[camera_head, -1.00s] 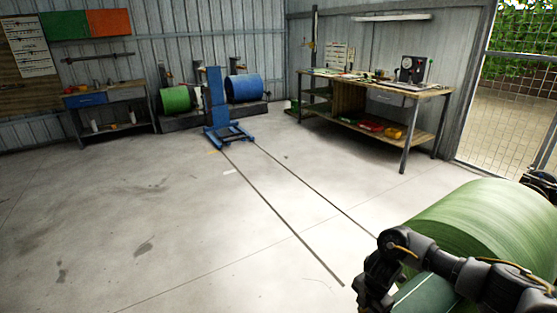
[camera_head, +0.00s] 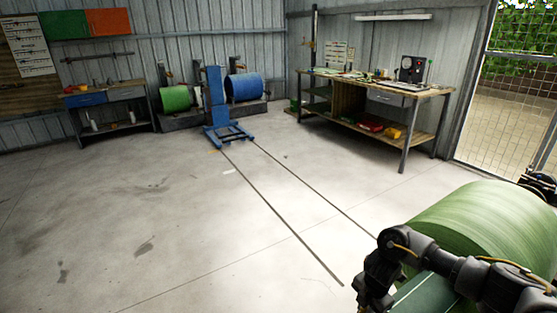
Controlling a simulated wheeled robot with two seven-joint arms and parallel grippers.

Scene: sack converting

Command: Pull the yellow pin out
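I cannot make out a yellow pin in the head view. A large green roll (camera_head: 480,222) lies at the lower right, partly behind my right arm. My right arm comes in from the right edge in front of the roll and bends down to the bottom edge. Its fingers are cut off below the picture. My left arm and gripper do not show. A flat green sheet (camera_head: 425,298) shows below the roll, partly hidden by my arm.
A blue lift (camera_head: 215,105) stands at the back, between a small green roll (camera_head: 174,98) and a blue roll (camera_head: 245,87). Two dark floor rails run from it toward me. A workbench (camera_head: 440,93) stands back right, another (camera_head: 105,97) back left. The floor at left is clear.

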